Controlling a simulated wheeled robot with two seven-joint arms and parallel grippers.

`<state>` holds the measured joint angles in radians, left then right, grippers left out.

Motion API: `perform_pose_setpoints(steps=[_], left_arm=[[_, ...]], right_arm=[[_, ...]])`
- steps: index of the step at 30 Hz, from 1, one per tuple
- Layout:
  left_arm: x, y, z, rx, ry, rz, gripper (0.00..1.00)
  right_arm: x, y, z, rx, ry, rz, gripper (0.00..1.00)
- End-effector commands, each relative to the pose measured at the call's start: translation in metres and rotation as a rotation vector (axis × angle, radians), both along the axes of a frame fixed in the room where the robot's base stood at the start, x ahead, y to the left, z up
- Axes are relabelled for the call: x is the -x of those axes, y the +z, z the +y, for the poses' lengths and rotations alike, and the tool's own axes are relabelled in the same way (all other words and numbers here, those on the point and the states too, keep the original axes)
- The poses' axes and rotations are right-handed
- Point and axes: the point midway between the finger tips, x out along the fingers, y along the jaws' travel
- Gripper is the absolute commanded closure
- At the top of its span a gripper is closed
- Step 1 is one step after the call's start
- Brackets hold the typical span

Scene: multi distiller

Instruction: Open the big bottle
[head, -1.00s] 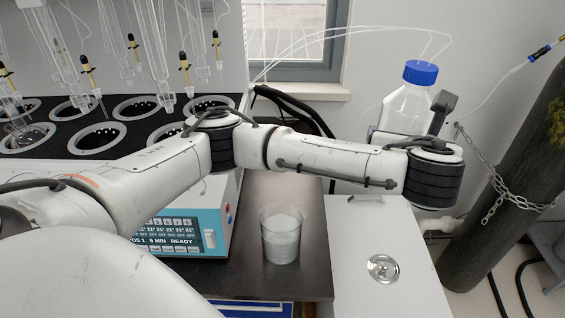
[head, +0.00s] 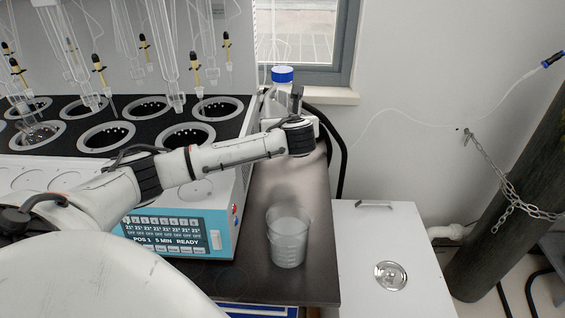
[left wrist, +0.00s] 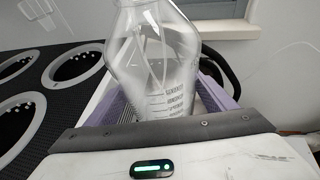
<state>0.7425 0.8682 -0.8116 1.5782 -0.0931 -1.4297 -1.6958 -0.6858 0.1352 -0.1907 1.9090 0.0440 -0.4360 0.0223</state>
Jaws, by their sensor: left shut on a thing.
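The big clear bottle (left wrist: 158,60) with printed volume marks fills the left wrist view. In the head view its blue cap (head: 282,74) is on top and the body is mostly hidden behind my left wrist. My left gripper (left wrist: 165,95) is shut on the bottle, its purple-padded fingers on either side of the glass. In the head view my left arm reaches to the back of the dark bench, beside the distiller, where the bottle is upright. I cannot tell whether the bottle touches the bench. My right gripper is not in view.
The distiller (head: 150,165) with round wells and hanging glassware stands on the left. A clear beaker (head: 288,240) stands on the dark bench (head: 262,285). A white cabinet (head: 375,285), a chain (head: 505,200) and a dark cylinder (head: 515,215) are on the right.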

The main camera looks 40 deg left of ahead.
Motion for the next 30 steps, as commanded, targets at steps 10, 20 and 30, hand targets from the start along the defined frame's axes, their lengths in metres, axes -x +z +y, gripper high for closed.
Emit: perform_pose_setpoints(steps=[10, 20, 30], left_arm=[[0.000, -0.050, 0.001, -0.002, 0.000, -0.003, 0.85], [0.000, -0.082, 0.000, -0.002, 0.001, -0.001, 0.85], [0.000, -0.091, 0.000, -0.002, 0.001, -0.004, 0.85]], right_arm=[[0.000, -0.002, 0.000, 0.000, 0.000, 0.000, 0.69], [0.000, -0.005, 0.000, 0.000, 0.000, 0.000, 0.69], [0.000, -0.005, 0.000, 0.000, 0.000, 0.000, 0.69]])
